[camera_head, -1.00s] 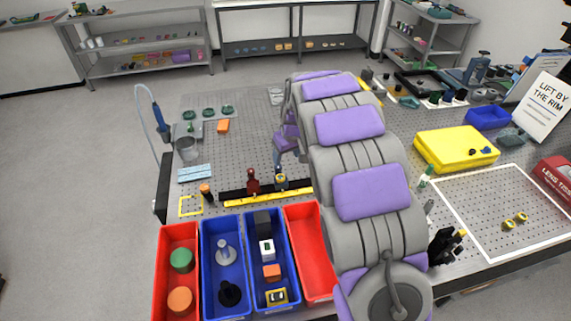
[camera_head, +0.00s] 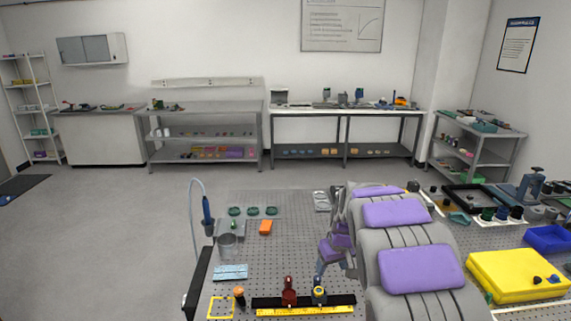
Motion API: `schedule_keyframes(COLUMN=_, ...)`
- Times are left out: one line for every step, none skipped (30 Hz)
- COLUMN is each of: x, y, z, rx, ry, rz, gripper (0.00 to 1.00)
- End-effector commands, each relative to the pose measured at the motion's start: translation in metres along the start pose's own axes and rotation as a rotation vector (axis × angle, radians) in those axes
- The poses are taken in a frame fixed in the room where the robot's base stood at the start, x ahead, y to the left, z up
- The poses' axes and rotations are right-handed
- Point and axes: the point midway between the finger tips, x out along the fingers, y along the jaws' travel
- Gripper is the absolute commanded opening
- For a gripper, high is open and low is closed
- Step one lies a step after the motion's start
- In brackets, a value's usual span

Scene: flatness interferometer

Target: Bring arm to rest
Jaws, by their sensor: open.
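My arm (camera_head: 415,265), grey with purple pads, reaches from the lower right out over the perforated optical table (camera_head: 285,245). Its far end folds down to the left, where the small purple and grey wrist parts show. My gripper (camera_head: 319,274) is small at the bottom of the wrist, partly hidden by it, and open. Nothing is seen held in it. It appears just behind a dark stand with a yellow top (camera_head: 319,291) on a black rail; I cannot tell whether they touch.
A red stand (camera_head: 289,290) is on the rail left of my gripper. A metal cup (camera_head: 227,246), orange block (camera_head: 266,227) and green rings (camera_head: 253,211) lie further left. A yellow case (camera_head: 512,275) is right of my arm. Open floor (camera_head: 100,235) lies left of the table.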

Motion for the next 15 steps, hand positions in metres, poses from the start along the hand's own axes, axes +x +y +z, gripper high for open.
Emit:
schedule_keyframes(x=-0.009, y=-0.004, z=0.011, rx=0.011, ry=-0.013, rz=-0.001, gripper=0.64)
schedule_keyframes(x=-0.013, y=-0.007, z=0.019, rx=0.019, ry=-0.024, rz=-0.001, gripper=0.64)
schedule_keyframes(x=-0.02, y=-0.01, z=0.028, rx=0.03, ry=-0.034, rz=0.0, gripper=0.64)
schedule_keyframes(x=-0.026, y=-0.013, z=0.035, rx=0.038, ry=-0.041, rz=0.0, gripper=0.64)
schedule_keyframes(x=-0.03, y=-0.016, z=0.043, rx=0.046, ry=-0.051, rz=-0.001, gripper=0.64)
schedule_keyframes(x=-0.035, y=-0.019, z=0.053, rx=0.059, ry=-0.065, rz=-0.002, gripper=0.64)
schedule_keyframes(x=-0.04, y=-0.022, z=0.061, rx=0.066, ry=-0.074, rz=-0.001, gripper=0.64)
schedule_keyframes(x=-0.045, y=-0.025, z=0.068, rx=0.073, ry=-0.082, rz=-0.001, gripper=0.64)
schedule_keyframes(x=-0.05, y=-0.029, z=0.078, rx=0.084, ry=-0.094, rz=-0.002, gripper=0.64)
schedule_keyframes(x=-0.054, y=-0.032, z=0.086, rx=0.092, ry=-0.104, rz=-0.003, gripper=0.64)
schedule_keyframes(x=-0.058, y=-0.035, z=0.095, rx=0.1, ry=-0.115, rz=-0.004, gripper=0.64)
schedule_keyframes(x=-0.064, y=-0.039, z=0.106, rx=0.11, ry=-0.128, rz=-0.004, gripper=0.64)
schedule_keyframes(x=-0.067, y=-0.042, z=0.114, rx=0.117, ry=-0.138, rz=-0.005, gripper=0.64)
schedule_keyframes(x=-0.071, y=-0.045, z=0.122, rx=0.125, ry=-0.147, rz=-0.006, gripper=0.64)
schedule_keyframes(x=-0.076, y=-0.05, z=0.134, rx=0.135, ry=-0.158, rz=-0.007, gripper=0.64)
